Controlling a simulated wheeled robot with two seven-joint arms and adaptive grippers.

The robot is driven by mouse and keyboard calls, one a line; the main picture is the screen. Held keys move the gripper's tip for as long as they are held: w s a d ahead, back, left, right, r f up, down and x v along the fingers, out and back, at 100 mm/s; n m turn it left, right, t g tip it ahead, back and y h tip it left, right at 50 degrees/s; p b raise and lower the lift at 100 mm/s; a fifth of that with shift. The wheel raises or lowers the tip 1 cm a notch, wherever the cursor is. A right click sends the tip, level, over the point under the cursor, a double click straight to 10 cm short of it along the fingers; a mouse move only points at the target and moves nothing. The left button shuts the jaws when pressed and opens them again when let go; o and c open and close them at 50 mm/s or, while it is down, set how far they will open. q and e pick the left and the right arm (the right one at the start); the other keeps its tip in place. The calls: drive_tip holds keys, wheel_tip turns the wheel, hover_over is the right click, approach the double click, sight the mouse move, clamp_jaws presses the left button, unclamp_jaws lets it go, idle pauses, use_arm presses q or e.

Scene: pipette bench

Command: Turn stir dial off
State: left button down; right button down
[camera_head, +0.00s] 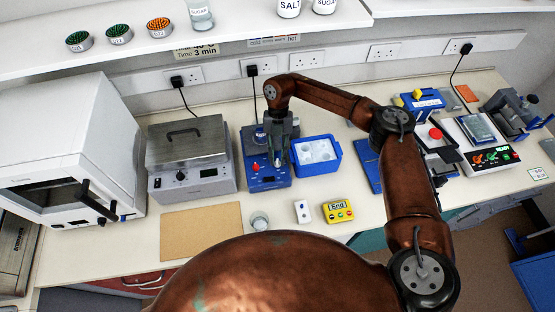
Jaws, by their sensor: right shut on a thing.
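The blue stirrer (266,183) stands on the bench near the middle, just left of a blue ice tray. A red knob (256,168) shows on the left of its control face. My right gripper (277,160) reaches down over the right side of that face. It is shut on the stir dial, which its fingers mostly hide, so I cannot tell the dial's setting. A small clear vessel (259,136) is on the stirrer's top, partly behind the gripper. My left gripper is not in view.
A grey lidded bath (188,150) stands to the left, with a white oven (70,150) beyond it. The blue ice tray (316,155) sits close on the right. A yellow timer (338,211), a white device (303,211) and a small jar (259,221) are in front.

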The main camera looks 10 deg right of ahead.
drive_tip(key=shift+w+n+h+b, duration=0.1)
drive_tip(key=shift+n+h+b, duration=0.45)
drive_tip(key=shift+n, duration=0.65)
drive_tip(key=c, duration=1.8)
unclamp_jaws()
drive_tip(key=v, duration=1.2)
drive_tip(key=shift+a, duration=0.1)
